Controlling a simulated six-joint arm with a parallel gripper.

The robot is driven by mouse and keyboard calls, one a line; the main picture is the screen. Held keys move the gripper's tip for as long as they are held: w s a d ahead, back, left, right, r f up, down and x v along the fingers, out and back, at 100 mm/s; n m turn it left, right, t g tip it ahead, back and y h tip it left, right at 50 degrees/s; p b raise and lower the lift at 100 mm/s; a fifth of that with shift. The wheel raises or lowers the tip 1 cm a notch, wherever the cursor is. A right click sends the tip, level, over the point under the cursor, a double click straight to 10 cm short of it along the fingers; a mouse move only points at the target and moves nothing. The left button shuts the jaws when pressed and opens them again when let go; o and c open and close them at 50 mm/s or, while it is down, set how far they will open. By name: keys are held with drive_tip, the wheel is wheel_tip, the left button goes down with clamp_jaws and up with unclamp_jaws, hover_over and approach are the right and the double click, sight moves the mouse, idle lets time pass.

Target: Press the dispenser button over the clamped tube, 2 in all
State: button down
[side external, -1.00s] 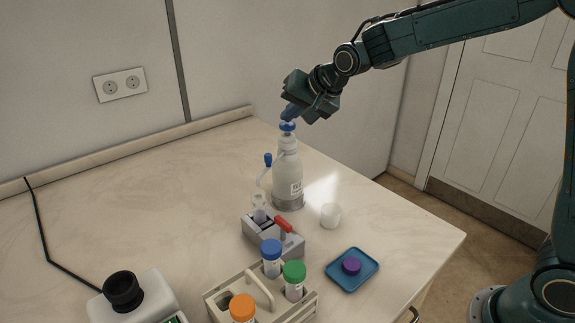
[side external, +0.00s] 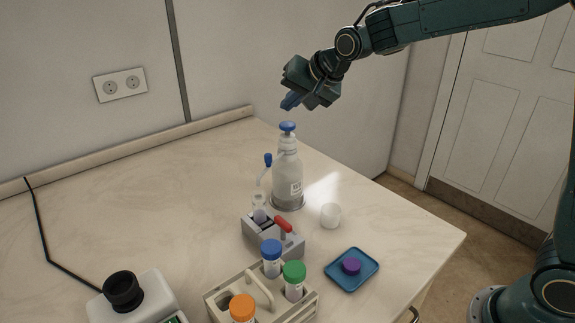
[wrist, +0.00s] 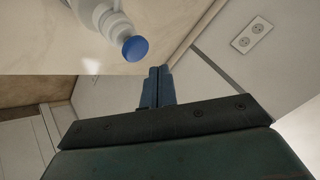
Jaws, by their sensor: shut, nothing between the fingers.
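The dispenser bottle (side external: 287,181) stands upright at the back of the table, white with a label. Its blue button (side external: 287,127) is on top; it also shows in the wrist view (wrist: 135,48). The clamped tube (side external: 259,208) stands upright in a grey clamp block (side external: 272,238) with a red lever, in front of the bottle and below its spout. My gripper (side external: 288,104) is above the blue button, apart from it, with its blue fingers shut and empty. The fingers also show in the wrist view (wrist: 156,84).
A tube rack (side external: 262,296) with blue, green and orange capped tubes stands in front. A blue tray (side external: 351,283) holds a purple cap (side external: 351,265). A small white cup (side external: 330,215) is right of the bottle. A white device with a black knob (side external: 123,291) is at front left.

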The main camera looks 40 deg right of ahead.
sight(292, 126)
drive_tip(key=shift+r, duration=1.8)
drive_tip(key=shift+s, duration=0.1)
drive_tip(key=s+d+f+n+g, duration=0.1)
drive_tip(key=s+n, duration=0.1)
drive_tip(key=s, duration=1)
drive_tip(key=s+d+f+n+g, duration=0.1)
drive_tip(key=s+d+f+n, duration=0.1)
drive_tip(key=s, duration=1)
drive_tip(key=s+d+f+n+g+h, duration=0.1)
drive_tip(key=s+d+f+n, duration=0.1)
drive_tip(key=s, duration=1)
drive_tip(key=shift+s+n+g, duration=0.15)
drive_tip(key=shift+n+g, duration=0.15)
drive_tip(key=shift+n, duration=0.6)
